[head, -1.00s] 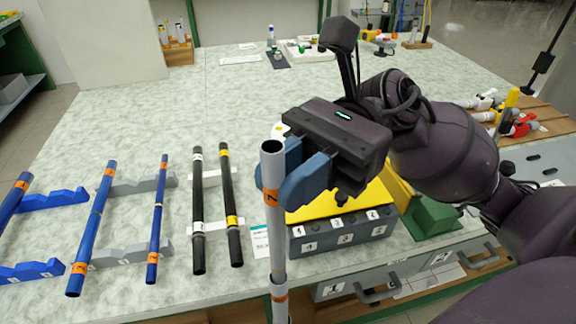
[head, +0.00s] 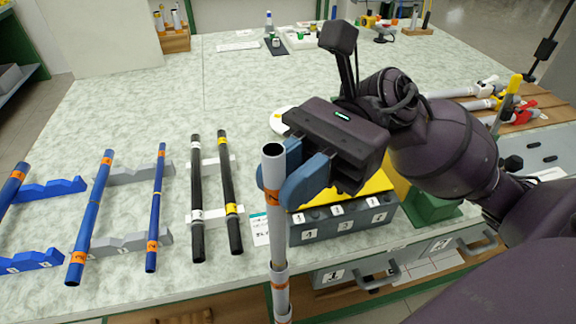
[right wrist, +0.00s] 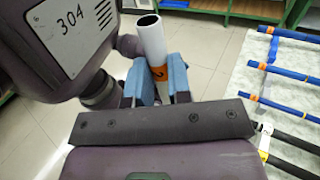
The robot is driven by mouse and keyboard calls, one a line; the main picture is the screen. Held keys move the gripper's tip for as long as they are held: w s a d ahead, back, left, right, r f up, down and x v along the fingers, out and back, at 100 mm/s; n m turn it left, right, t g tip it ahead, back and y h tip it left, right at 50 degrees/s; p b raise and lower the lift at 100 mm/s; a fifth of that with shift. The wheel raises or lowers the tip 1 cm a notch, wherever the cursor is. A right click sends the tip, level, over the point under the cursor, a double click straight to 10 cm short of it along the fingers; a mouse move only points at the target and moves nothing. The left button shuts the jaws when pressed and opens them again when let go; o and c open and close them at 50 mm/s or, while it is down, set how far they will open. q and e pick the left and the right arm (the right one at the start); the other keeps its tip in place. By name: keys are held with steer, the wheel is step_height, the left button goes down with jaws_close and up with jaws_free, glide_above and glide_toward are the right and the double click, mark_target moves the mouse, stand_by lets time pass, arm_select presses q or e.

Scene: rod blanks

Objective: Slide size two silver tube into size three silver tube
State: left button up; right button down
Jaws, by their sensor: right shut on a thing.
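A silver tube (head: 273,220) with an orange band near its open top stands nearly upright at the front edge of the table. My right gripper (head: 284,182) is shut on it near the top, its blue fingers on either side. Below, the tube meets a wider silver tube (head: 281,300) with an orange band, in line with it. The narrower tube seems to enter the wider one's top; the depth is hidden. The wider tube's lower end is out of frame. The right wrist view shows the held tube (right wrist: 151,42) between the blue fingers (right wrist: 160,80). My left gripper is not in view.
Blue tubes (head: 91,215) and black tubes (head: 230,190) lie on notched holders at left. A dark numbered box with a yellow top (head: 345,217) stands behind the held tube. Clamps (head: 505,95) lie at right.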

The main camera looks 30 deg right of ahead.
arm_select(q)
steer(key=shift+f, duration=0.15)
arm_select(e)
steer(key=shift+f, duration=0.55)
steer(key=c, duration=1)
jaws_free()
steer(key=shift+d, duration=0.1)
